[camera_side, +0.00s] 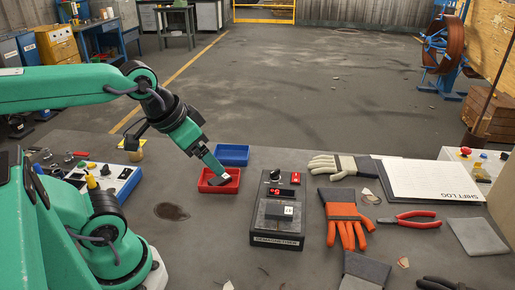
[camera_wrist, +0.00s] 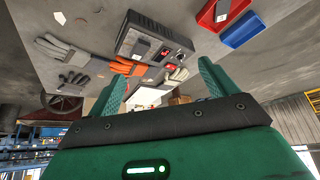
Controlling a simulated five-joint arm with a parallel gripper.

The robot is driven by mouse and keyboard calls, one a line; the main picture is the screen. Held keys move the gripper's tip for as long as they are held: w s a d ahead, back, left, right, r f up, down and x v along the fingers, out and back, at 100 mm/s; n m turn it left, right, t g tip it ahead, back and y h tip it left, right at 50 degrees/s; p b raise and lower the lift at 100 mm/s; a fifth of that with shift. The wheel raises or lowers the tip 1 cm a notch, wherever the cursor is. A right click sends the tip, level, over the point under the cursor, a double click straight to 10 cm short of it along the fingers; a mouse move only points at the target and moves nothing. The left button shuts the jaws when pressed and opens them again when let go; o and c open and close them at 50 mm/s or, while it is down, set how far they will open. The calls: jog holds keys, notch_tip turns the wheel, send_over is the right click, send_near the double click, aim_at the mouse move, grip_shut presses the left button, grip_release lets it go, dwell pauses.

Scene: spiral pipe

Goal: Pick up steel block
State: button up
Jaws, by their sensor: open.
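A small grey block (camera_wrist: 222,10) with a pale top, which looks like the steel block, lies in the red tray (camera_wrist: 204,17) at the top right of the wrist view. In the side view the red tray (camera_side: 207,188) stands on the bench, and the block is partly hidden by my gripper (camera_side: 222,176). My gripper (camera_wrist: 160,88) is open, its two green fingers apart with nothing held between them. In the side view it overlaps the tray. In the wrist view the tray lies outside the fingers, so I cannot tell the exact height above it.
A blue tray (camera_side: 232,154) stands behind the red one. The dark demagnetizer (camera_side: 276,235) is to the right, with a labelled part on top. Gloves (camera_side: 345,219), red-handled pliers (camera_side: 405,219) and a shift log (camera_side: 431,180) lie farther right. A control box (camera_side: 113,183) is left.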

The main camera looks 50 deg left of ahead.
jog(key=shift+o, duration=0.4)
jog(key=shift+w, duration=0.1)
jog(key=m+g, duration=0.6)
jog(key=m, duration=2.1)
send_over(279, 210)
jog(key=shift+f, duration=5.15)
jog(key=shift+f, duration=1.3)
